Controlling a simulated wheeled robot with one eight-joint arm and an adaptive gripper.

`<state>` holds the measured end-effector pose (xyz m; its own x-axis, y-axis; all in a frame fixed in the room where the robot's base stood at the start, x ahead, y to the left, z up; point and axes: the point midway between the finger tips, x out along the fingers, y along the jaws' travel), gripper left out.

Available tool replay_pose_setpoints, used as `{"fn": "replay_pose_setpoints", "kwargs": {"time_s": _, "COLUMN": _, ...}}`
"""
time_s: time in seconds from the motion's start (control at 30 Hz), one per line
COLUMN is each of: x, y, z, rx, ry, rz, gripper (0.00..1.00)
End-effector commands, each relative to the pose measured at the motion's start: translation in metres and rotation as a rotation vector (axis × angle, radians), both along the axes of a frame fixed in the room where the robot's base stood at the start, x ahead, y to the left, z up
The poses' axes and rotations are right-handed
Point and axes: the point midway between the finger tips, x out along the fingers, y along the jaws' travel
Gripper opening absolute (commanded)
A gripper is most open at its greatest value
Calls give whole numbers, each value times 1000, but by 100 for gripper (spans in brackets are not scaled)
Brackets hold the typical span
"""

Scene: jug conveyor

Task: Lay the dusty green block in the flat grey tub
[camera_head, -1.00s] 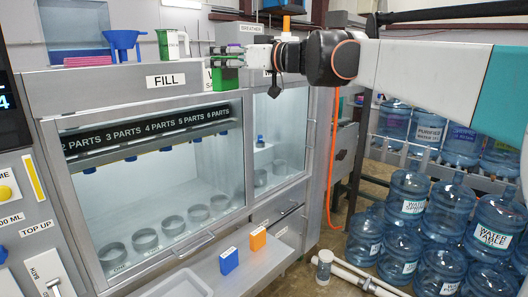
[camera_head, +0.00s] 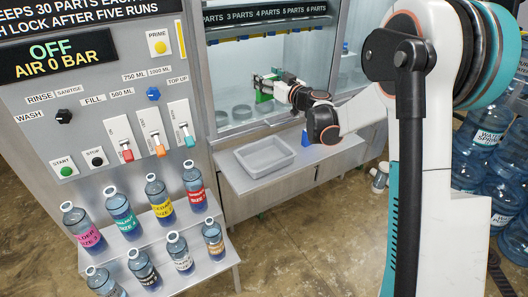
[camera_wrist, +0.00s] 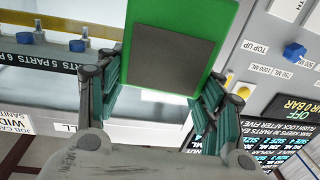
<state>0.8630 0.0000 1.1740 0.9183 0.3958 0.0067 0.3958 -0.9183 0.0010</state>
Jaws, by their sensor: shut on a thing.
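The green block (camera_head: 263,97) is held in my gripper (camera_head: 266,84), in front of the glass-fronted cabinet and above the shelf. In the wrist view the green block (camera_wrist: 226,30) stands between the two fingers of my gripper (camera_wrist: 165,88), with a dark grey square on its near face. The fingers close on its sides. The flat grey tub (camera_head: 264,157) sits on the shelf, below the block in the head view. It looks empty. The block is apart from the tub.
A blue block (camera_head: 305,138) stands on the shelf right of the tub, partly hidden by my arm. Several labelled bottles (camera_head: 163,200) stand on a stepped stand at the left, below a control panel (camera_head: 95,90). Large water jugs (camera_head: 487,140) stand at the right.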

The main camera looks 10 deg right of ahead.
Motion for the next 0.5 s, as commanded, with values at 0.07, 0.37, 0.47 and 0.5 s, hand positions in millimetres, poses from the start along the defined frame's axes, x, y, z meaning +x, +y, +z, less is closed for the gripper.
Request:
{"fn": "replay_pose_setpoints", "kwargs": {"time_s": 0.07, "x": 0, "y": 4, "z": -35, "rx": 0, "ry": 0, "rz": -16, "gripper": 37}}
{"fn": "replay_pose_setpoints", "kwargs": {"time_s": 0.37, "x": -3, "y": 6, "z": -92, "rx": 0, "ry": 0, "rz": -49, "gripper": 37}}
{"fn": "replay_pose_setpoints", "kwargs": {"time_s": 0.47, "x": -3, "y": 6, "z": -112, "rx": 0, "ry": 0, "rz": -50, "gripper": 37}}
{"fn": "replay_pose_setpoints", "kwargs": {"time_s": 0.5, "x": -3, "y": 6, "z": -121, "rx": 0, "ry": 0, "rz": -49, "gripper": 37}}
